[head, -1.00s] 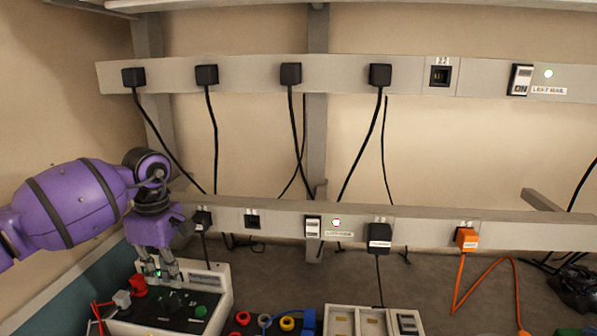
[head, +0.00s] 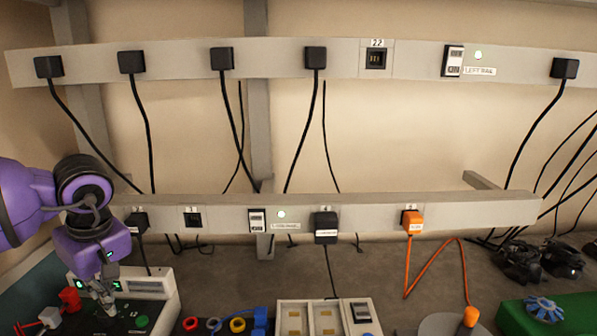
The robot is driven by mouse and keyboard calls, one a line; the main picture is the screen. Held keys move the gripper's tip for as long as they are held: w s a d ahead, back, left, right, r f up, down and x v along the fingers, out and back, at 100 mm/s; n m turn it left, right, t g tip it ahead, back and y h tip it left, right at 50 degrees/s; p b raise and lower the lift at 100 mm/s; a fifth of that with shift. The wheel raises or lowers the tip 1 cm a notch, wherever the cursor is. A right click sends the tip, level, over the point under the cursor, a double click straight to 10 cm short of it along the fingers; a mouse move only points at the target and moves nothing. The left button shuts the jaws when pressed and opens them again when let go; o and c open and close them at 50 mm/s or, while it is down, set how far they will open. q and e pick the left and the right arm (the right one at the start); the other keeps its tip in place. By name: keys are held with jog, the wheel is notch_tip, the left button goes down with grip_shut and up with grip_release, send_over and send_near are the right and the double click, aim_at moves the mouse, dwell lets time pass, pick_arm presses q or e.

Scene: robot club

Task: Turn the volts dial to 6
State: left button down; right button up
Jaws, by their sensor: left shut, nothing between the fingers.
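A white power supply box (head: 172,300) with a dark top panel stands at the lower left of the head view. A green round knob (head: 141,322) shows on its panel. My left gripper (head: 108,308) points down at the panel, left of the green knob, with its fingers together and nothing between them. The volts dial cannot be made out; the fingers cover that part of the panel, and I cannot tell whether they touch a dial. The dial's setting cannot be read. My right gripper is not in view.
Red (head: 70,299) and grey (head: 50,317) plugs are at the box's left. Coloured rings and a white tray (head: 283,303) lie to its right. A lower power rail (head: 360,217) with plugs and hanging cables runs behind.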

pick_arm(q)
notch_tip(320, 180, down, 5)
jog(key=shift+r+b, duration=0.15)
jog(key=shift+b, duration=0.75)
jog(key=shift+f, duration=0.25)
jog(key=shift+d, duration=0.1)
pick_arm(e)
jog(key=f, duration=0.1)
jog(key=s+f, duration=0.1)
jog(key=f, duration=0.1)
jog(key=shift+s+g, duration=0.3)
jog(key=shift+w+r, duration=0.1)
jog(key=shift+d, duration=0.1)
pick_arm(q)
jog(key=shift+w, duration=0.3)
jog(key=shift+s+d+f, duration=0.1)
jog(key=shift+d+f, duration=0.05)
jog(key=shift+d, duration=0.2)
notch_tip(320, 180, up, 6)
jog(key=p, duration=0.2)
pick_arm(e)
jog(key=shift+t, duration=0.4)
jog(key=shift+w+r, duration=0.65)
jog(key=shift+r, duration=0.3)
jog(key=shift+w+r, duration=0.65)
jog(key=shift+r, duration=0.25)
